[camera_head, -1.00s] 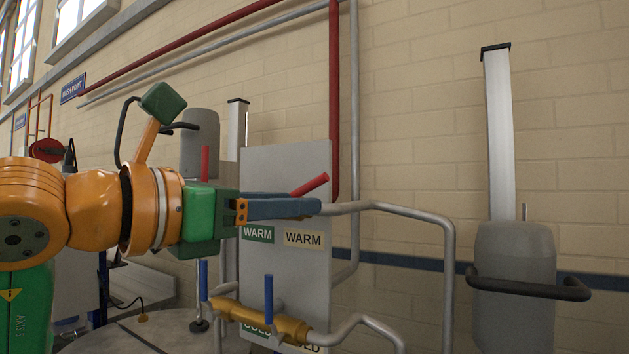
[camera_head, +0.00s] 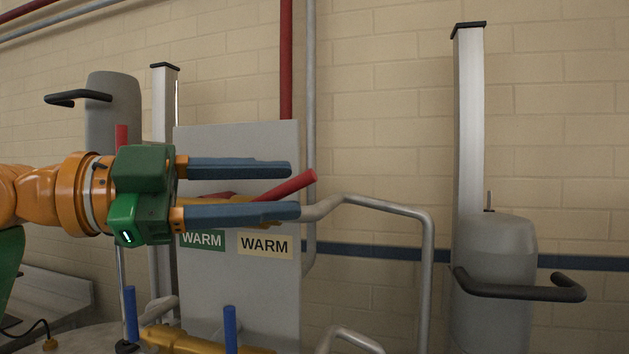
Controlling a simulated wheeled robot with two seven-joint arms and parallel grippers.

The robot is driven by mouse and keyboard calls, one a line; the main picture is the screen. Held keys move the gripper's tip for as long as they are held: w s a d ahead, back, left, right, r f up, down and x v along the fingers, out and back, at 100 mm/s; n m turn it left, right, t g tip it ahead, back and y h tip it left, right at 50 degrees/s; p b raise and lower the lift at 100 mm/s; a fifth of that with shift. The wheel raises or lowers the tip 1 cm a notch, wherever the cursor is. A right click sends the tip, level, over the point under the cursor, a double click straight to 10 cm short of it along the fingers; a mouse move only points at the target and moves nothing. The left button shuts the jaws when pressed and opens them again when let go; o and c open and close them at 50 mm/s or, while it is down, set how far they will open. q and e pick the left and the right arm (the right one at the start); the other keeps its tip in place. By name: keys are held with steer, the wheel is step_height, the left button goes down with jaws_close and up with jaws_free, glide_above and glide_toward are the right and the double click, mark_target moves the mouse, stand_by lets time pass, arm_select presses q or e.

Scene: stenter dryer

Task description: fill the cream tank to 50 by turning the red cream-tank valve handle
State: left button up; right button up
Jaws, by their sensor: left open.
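A red valve handle (camera_head: 292,184) slants up to the right in front of a grey panel (camera_head: 237,150), on a pipe fitting above the cream-coloured WARM label (camera_head: 265,243). My left gripper (camera_head: 295,190) reaches in from the left, open, with one blue-grey finger above the other. The red handle shows in the gap between the fingers, its tip past the fingertips; I cannot tell whether they touch it. A second red handle (camera_head: 122,137) stands upright at the left, partly hidden by my gripper, with a green WARM label (camera_head: 201,240) below. No level reading shows. My right gripper is out of view.
Two blue handles (camera_head: 131,313) (camera_head: 230,330) stand upright on brass fittings below. A bent grey pipe (camera_head: 425,270) runs right of the panel. A grey container with a dark handle (camera_head: 495,250) stands by a white post at the right.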

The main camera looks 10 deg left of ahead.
mark_target(298, 186)
arm_select(q)
steer(key=d, duration=0.1)
steer(key=w+d+p, duration=0.1)
steer(key=d, duration=0.2)
steer(key=shift+w+d+r, duration=0.2)
steer(key=shift+d+r, duration=0.1)
steer(key=shift+w+f, duration=0.2)
steer(key=shift+w, duration=0.2)
steer(key=shift+c, duration=0.4)
jaws_close()
stand_by(0.3)
